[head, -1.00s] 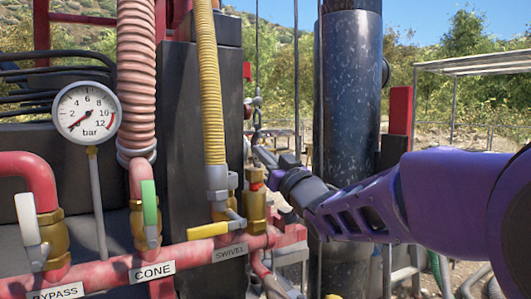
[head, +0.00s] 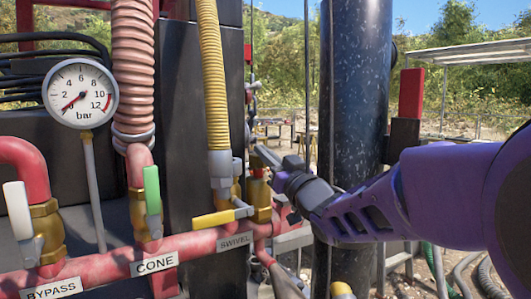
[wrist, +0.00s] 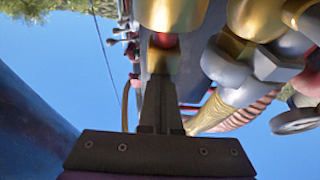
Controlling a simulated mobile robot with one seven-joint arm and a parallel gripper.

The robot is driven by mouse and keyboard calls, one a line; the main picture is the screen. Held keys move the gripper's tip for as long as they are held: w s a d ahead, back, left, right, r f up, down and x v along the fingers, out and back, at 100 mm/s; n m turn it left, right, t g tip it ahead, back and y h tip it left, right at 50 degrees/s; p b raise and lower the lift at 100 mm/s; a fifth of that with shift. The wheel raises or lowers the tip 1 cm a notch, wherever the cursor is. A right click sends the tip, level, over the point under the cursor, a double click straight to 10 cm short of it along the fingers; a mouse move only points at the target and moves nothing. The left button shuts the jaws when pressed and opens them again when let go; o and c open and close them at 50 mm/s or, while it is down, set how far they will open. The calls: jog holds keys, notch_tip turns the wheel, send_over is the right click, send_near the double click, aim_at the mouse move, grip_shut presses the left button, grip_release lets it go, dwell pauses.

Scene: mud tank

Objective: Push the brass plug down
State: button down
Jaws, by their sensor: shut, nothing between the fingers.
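The brass plug (head: 259,173) stands on top of a brass fitting (head: 260,200) at the right end of the red pipe, beside the SWIVEL label. In the wrist view the plug (wrist: 162,60) shows right past my fingertips, with a red band (wrist: 164,40) between it and the larger brass body (wrist: 173,12). My gripper (head: 262,153) is shut and empty, its fingertips at the top of the plug. It also shows in the wrist view (wrist: 160,82). I cannot tell whether the tips touch the plug.
A yellow-handled valve (head: 222,217) and a yellow hose (head: 213,90) stand close left of the plug. A thick dark column (head: 350,90) stands to the right behind my arm. A pressure gauge (head: 80,92) is at far left, its needle near 0.

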aim_at(262, 165)
jog(key=shift+f, duration=0.1)
jog(key=shift+f+b, duration=1.4)
jog(key=shift+f, duration=0.1)
